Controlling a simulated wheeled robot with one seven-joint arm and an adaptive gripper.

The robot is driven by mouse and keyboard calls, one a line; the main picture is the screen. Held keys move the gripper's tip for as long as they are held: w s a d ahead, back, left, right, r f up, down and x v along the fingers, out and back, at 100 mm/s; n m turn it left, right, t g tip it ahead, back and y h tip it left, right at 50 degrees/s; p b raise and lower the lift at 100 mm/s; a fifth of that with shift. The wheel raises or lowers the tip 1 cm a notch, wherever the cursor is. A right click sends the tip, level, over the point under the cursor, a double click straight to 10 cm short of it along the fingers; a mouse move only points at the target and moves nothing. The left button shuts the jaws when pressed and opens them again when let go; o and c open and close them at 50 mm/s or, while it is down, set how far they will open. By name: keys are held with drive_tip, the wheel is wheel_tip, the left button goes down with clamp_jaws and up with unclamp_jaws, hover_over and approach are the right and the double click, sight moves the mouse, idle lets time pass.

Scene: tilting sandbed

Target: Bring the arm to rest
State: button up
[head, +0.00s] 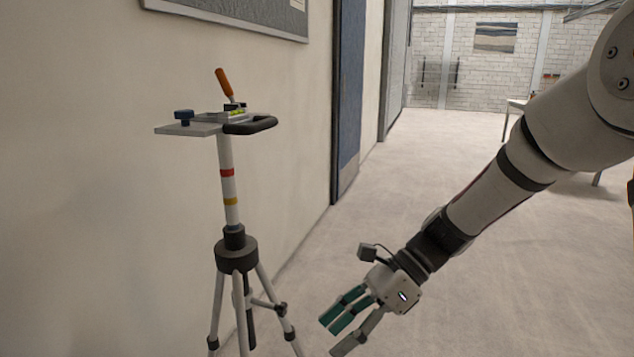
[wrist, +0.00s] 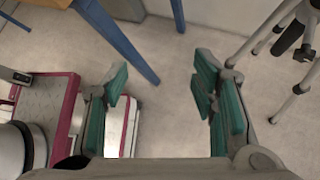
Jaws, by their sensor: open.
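My gripper (head: 343,328) is at the end of my arm, which reaches down from the upper right in the head view. It hangs low over the pale floor, to the right of the tripod (head: 236,256). Its green-padded fingers are apart.
The tripod carries a plate with a black handle (head: 250,126) and an orange-handled tool (head: 224,82). Its legs (wrist: 262,35) stand near the fingers in the wrist view. Blue table legs (wrist: 117,38) are at upper left. Open floor (head: 440,170) lies beyond my arm.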

drive_tip(key=s+d+r+n+t+h, duration=0.1)
drive_tip(key=s+d+r+n+h, duration=0.2)
drive_tip(key=s+d+n, duration=0.45)
drive_tip(key=s+d+r+n+t+h, duration=0.25)
drive_tip(key=s+n, duration=0.25)
drive_tip(key=s, duration=0.5)
drive_tip(key=s+d+r+n+t+h, duration=0.1)
drive_tip(key=s+d+r+n+h, duration=0.4)
drive_tip(key=s, duration=0.3)
wheel_tip(320, 180, up, 23)
drive_tip(key=t+p, duration=0.3)
drive_tip(key=p, duration=1.9)
drive_tip(key=shift+d+f+y+p, duration=0.15)
drive_tip(key=shift+d+y+p, duration=0.05)
drive_tip(key=shift+y+p, duration=0.2)
